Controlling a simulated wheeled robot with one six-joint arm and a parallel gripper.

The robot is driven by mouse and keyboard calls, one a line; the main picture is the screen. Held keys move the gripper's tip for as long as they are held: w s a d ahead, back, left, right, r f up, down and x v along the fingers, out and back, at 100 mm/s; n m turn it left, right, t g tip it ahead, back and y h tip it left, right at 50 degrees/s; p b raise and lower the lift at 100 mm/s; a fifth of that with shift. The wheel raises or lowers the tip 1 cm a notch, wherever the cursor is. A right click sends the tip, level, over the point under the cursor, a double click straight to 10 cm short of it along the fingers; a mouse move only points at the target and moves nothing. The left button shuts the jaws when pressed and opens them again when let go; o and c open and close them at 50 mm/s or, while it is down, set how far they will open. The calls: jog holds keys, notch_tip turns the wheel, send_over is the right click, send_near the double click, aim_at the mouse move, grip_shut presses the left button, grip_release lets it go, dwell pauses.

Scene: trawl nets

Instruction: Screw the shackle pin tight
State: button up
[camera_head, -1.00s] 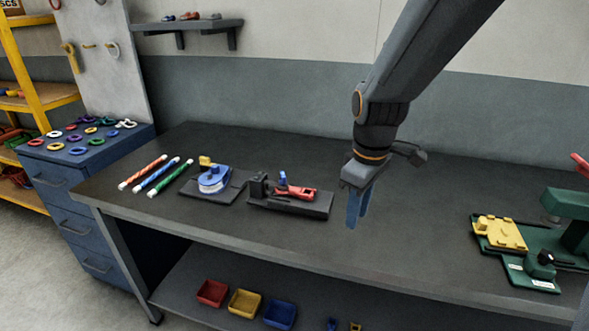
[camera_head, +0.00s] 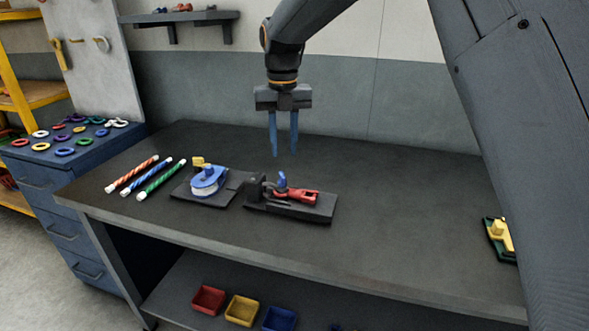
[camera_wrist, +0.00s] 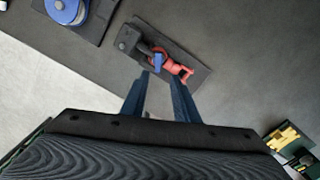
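The shackle pin with its blue head (camera_head: 282,181) stands at the grey shackle on a dark fixture block (camera_head: 318,214) on the bench. A red fitting (camera_head: 304,196) lies beside it on the block. My gripper (camera_head: 284,150) hangs above and behind the fixture, fingers pointing down, open and empty, apart from the pin. In the wrist view the blue pin head (camera_wrist: 158,62) and red fitting (camera_wrist: 178,68) show beyond my two blue fingers (camera_wrist: 160,78). How far the pin is screwed in cannot be told.
A blue reel (camera_head: 208,181) on a dark plate stands just left of the fixture. Striped rods (camera_head: 146,177) lie further left. A green device with a yellow part (camera_head: 502,236) is at the right. The bench between is clear.

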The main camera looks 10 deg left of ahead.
aim_at(282, 175)
jog(key=shift+w+a+f+n, duration=0.1)
jog(key=shift+a+n, duration=0.3)
jog(key=shift+f+p, duration=1.05)
jog(key=shift+f, duration=2.7)
jog(key=shift+c, duration=0.2)
grip_shut()
